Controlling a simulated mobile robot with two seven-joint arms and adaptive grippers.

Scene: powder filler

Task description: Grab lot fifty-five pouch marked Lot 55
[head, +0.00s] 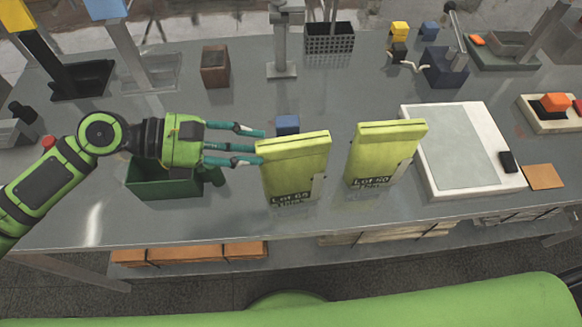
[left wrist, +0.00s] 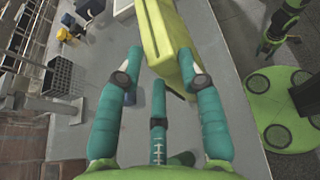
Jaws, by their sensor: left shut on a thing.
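Two yellow-green pouches stand side by side on the grey bench in the head view. The left pouch (head: 293,168) has a dark label that seems to read Lot 55, though the print is blurred. The right pouch (head: 384,153) has a label that looks like Lot 50. My left gripper (head: 250,146) comes in from the left and is shut on the upper left edge of the left pouch. In the left wrist view the fingers (left wrist: 160,72) reach either side of this pouch (left wrist: 168,40). It is upright; I cannot tell whether it touches the bench. My right gripper is not in view.
A dark green bin (head: 165,182) sits under my left gripper. A small blue block (head: 287,124) stands behind the left pouch. A white flat scale (head: 462,150) lies right of the right pouch. A brown box (head: 215,66) and a black mesh basket (head: 330,40) stand farther back.

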